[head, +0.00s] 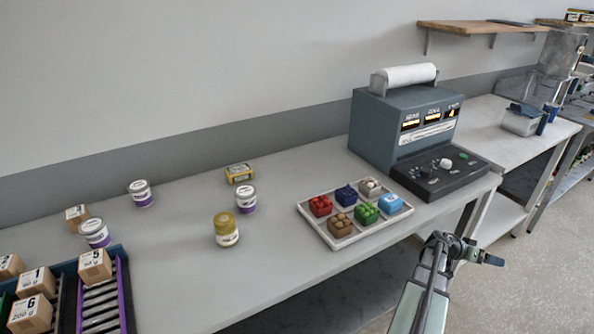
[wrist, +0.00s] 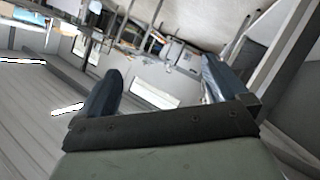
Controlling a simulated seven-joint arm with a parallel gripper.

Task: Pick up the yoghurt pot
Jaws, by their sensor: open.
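Three small white pots with purple bands stand upright on the grey bench: one at the back left (head: 140,193), one at the far left (head: 95,233) and one near the middle (head: 246,198). I cannot tell from their labels which is the yoghurt pot. A white jar with a mustard-yellow lid (head: 227,230) stands just in front of the middle pot. My gripper (wrist: 160,88) is open and empty, with its two dark fingers apart in the wrist view. In the head view my arm is at the lower right, off the bench's front edge and far from the pots.
A white tray (head: 334,241) of coloured blocks lies right of the jar. A grey machine with a paper roll (head: 400,120) stands behind it. A yellow tin (head: 239,172) lies behind the middle pot. Cartons on a roller rack (head: 98,306) fill the lower left. The bench's centre front is clear.

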